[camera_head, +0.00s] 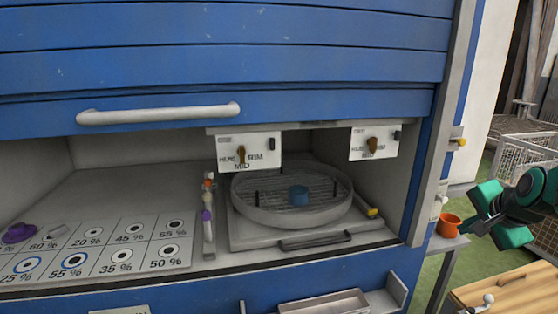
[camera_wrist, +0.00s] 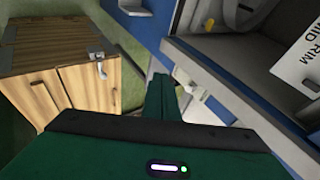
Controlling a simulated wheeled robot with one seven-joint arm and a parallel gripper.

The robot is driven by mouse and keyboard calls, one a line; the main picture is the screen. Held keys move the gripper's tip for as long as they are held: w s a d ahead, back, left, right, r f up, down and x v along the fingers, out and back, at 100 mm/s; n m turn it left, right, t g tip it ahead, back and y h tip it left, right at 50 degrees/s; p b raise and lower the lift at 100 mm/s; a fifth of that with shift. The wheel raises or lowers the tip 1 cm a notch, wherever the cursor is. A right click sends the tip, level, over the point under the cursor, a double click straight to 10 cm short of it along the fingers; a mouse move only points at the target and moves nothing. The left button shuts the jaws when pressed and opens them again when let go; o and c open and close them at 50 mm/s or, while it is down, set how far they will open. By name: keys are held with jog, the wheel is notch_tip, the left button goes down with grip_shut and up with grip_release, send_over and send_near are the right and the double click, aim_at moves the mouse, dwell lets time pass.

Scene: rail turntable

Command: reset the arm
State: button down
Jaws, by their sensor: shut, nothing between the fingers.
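My gripper (camera_head: 470,228) is at the right side of the head view, outside the blue cabinet and close to an orange cup (camera_head: 448,225). I cannot tell whether it touches the cup. Its green fingers (camera_wrist: 163,92) point up the wrist view, shut with nothing between them. My green and black arm comes in from the right edge.
Percent-marked cards (camera_head: 90,248) lie at left. A wooden cabinet (camera_wrist: 60,75) and a wire basket (camera_head: 525,150) stand at right.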

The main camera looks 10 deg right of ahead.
jog(key=s+a+f+n+g+y, duration=0.1)
jog(key=s+a+f+n+g, duration=0.1)
jog(key=s, duration=0.4)
jog(key=s+a+f+n+g+y, duration=0.1)
jog(key=s+a+f+n+g, duration=0.1)
jog(key=s+a+n, duration=0.3)
jog(key=s+a+f+n+g+y, duration=0.1)
jog(key=s+a+f+n+g, duration=0.1)
jog(key=s, duration=0.6)
jog(key=shift+s+a+n+g, duration=0.3)
jog(key=shift+a+n+g, duration=0.6)
jog(key=shift+a+g, duration=0.15)
jog(key=shift+w+f, duration=0.2)
jog(key=shift+w, duration=0.45)
